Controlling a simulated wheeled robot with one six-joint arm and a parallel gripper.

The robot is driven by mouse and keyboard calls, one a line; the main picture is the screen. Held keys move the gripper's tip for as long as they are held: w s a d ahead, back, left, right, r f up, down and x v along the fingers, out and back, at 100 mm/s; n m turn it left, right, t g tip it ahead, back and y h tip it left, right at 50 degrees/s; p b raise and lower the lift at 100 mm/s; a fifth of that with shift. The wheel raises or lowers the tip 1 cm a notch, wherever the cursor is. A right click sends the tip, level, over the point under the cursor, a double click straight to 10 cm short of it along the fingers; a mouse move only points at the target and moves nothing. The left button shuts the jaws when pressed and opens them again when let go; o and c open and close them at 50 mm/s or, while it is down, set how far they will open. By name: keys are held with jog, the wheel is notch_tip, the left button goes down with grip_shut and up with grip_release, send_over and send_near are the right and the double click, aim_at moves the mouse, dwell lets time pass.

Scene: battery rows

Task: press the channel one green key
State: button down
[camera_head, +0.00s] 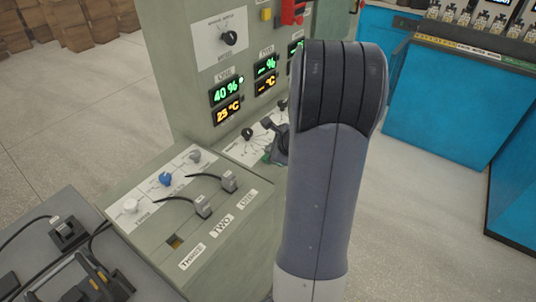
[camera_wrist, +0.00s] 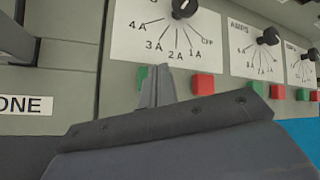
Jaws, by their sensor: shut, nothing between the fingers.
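The channel one green key (camera_wrist: 143,74) shows as a sliver at the left of my fingertips, mostly hidden behind them. A little green also shows in the head view (camera_head: 266,158), beside my gripper. My gripper (camera_wrist: 157,82) is shut and empty, its tips just in front of the key; I cannot tell whether they touch it. In the head view my gripper (camera_head: 268,126) is partly hidden by my arm. The channel one red key (camera_wrist: 203,84) is just right of the tips. The channel one dial (camera_wrist: 184,7) is above them.
Green (camera_wrist: 257,88) and red (camera_wrist: 278,91) keys of the neighbouring channel are to the right. The channel one display (camera_head: 227,93) reads 40 % and 25 °C. Two plugged-in grey connectors (camera_head: 203,206) with cables stand on the sloped bench left of my arm. A blue cabinet (camera_head: 440,100) stands right.

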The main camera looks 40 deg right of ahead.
jog(key=shift+r, duration=0.1)
notch_tip(320, 180, up, 5)
jog(key=p, duration=0.4)
dwell(0.3)
dwell(0.8)
